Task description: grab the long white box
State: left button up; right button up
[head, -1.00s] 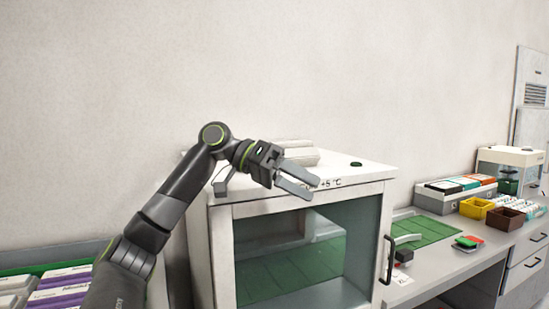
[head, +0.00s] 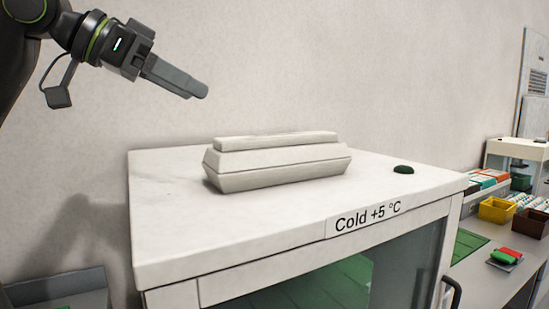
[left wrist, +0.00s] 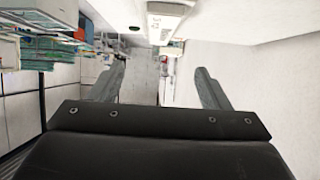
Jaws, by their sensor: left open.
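The long white box (head: 278,163) is a closed carton with sloping sides. It lies lengthwise on top of the white cold cabinet (head: 165,225). My left gripper (head: 203,91) is above and to the left of the box, pointing right and slightly down, apart from it and empty. Its fingers overlap in the head view, but the left wrist view (left wrist: 160,85) shows them spread with nothing between. My right gripper is not in view.
A small dark green knob (head: 403,169) sits on the cabinet top to the right of the box. A wall stands behind. Yellow (head: 497,210) and brown bins are on the counter at right. The cabinet top around the box is mostly clear.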

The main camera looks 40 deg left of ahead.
pick_arm(q)
jog(key=p, duration=0.1)
send_near(278, 135)
jog(key=shift+w+d+f+p, duration=0.45)
jog(key=shift+d+p, duration=0.2)
jog(key=shift+p, duration=0.2)
jog(key=shift+w+d+f, duration=0.2)
jog(key=shift+w+f, duration=0.05)
jog(key=shift+f, duration=0.1)
jog(key=p+x, duration=0.1)
jog(key=p, duration=0.1)
jog(key=p+x, duration=0.2)
jog(key=shift+w+r, duration=0.15)
jog(key=shift+w, duration=0.3)
jog(key=shift+p+x, duration=0.75)
jog(key=shift+x, duration=0.1)
jog(key=shift+s+a+f, duration=0.1)
jog(key=shift+f, duration=0.1)
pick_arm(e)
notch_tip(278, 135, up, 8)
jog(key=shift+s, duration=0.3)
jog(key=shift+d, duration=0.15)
pick_arm(q)
jog(key=c, duration=0.4)
grip_shut()
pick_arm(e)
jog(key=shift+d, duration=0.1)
